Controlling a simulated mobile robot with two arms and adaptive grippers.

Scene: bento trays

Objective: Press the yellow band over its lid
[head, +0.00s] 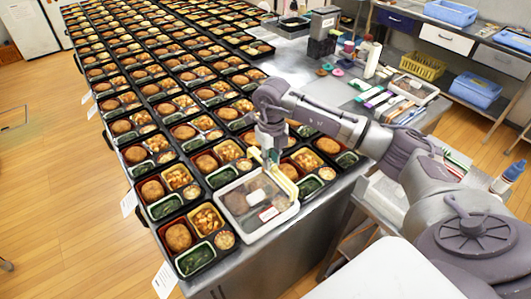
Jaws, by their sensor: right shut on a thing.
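A clear lid with a white rim (284,216) sits over a bento tray at the near right corner of the block of trays; food shows through it. A pale yellow band (287,183) runs along the lid's back right side. My right gripper (268,158) points down at the lid's far edge and is shut on the yellow band. The fingers hide part of the band, and I cannot tell whether the band touches the lid all along. My left gripper is out of view.
Open bento trays (178,237) stand close together to the left and behind. Coloured bands or markers (383,98), bottles and a yellow basket (422,65) lie to the right. The table edge is just in front of the lidded tray.

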